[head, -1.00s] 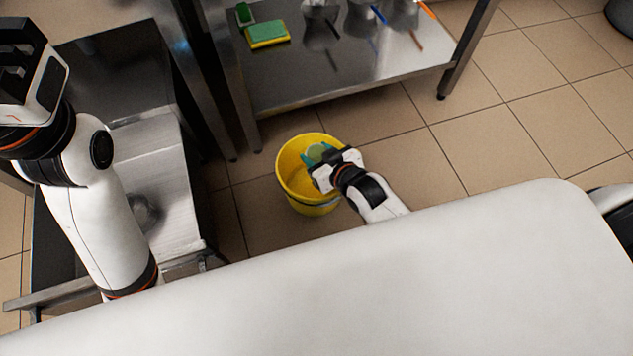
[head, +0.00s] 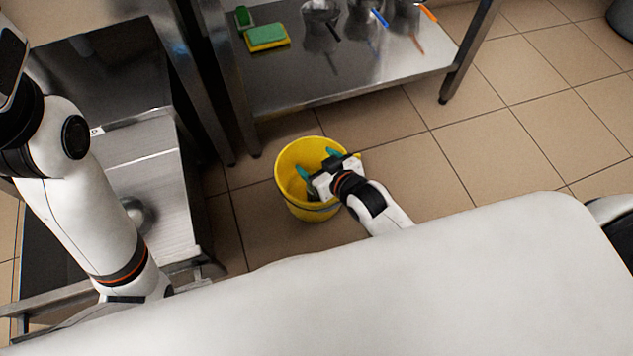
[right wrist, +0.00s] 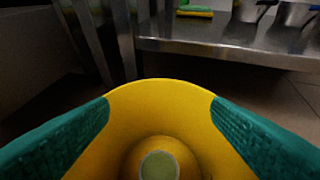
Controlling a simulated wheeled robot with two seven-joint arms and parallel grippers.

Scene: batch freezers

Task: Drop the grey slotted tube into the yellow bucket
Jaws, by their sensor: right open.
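The yellow bucket (head: 318,211) stands on the tiled floor in the head view. Its inner wall (right wrist: 160,95) fills the middle of the right wrist view. My right gripper (head: 318,163) is over the bucket's mouth, its teal fingers spread wide apart with nothing between them. A round greyish-green end with a pale rim, which looks like the grey slotted tube (right wrist: 158,166), shows low inside the bucket, below the fingers. Its slots and length cannot be made out. In the head view the tube is hidden. My left gripper's fingers are outside the picture; only my left arm shows at the left.
A steel shelf (head: 350,85) behind the bucket holds a green and yellow sponge (head: 267,37) and metal containers. A steel sink unit (head: 155,170) stands to the left. Tiled floor (head: 520,140) is clear to the right.

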